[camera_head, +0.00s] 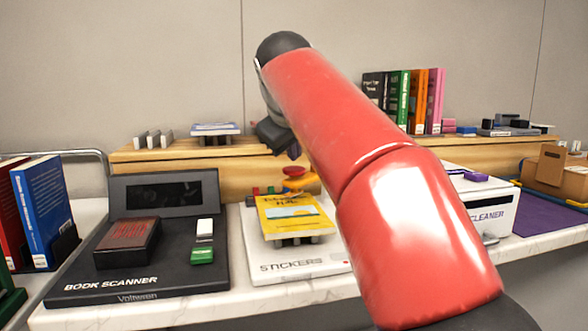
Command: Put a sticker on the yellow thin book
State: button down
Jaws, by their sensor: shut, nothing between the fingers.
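The yellow thin book (292,216) lies flat with its cover up, on small supports on the white STICKERS base (290,265). Its cover carries dark lettering and a light blue picture. My gripper (292,150) is shut and empty above and behind the book, apart from it. The red arm hides much of it. A small red piece (293,171) shows below the gripper, just behind the book. I cannot tell whether they touch. No separate sticker can be made out clearly.
A black book scanner (85,287) with a dark red book (128,243) stands at left, beside upright red and blue books (45,210). A white cleaner box (488,207) stands at right. A wooden shelf (170,160) with upright books (422,100) runs behind.

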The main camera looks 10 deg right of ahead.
aim_at(294, 170)
jog(key=shift+f, duration=0.15)
jog(key=shift+f, duration=0.3)
jog(key=shift+f+b, duration=0.7)
jog(key=shift+b, duration=0.05)
dwell(1.0)
jog(key=shift+r, duration=0.1)
jog(key=shift+r+p, duration=1.05)
jog(key=shift+p, duration=0.2)
notch_tip(294, 170, up, 5)
jog(key=p, duration=0.5)
jog(key=shift+r, duration=0.1)
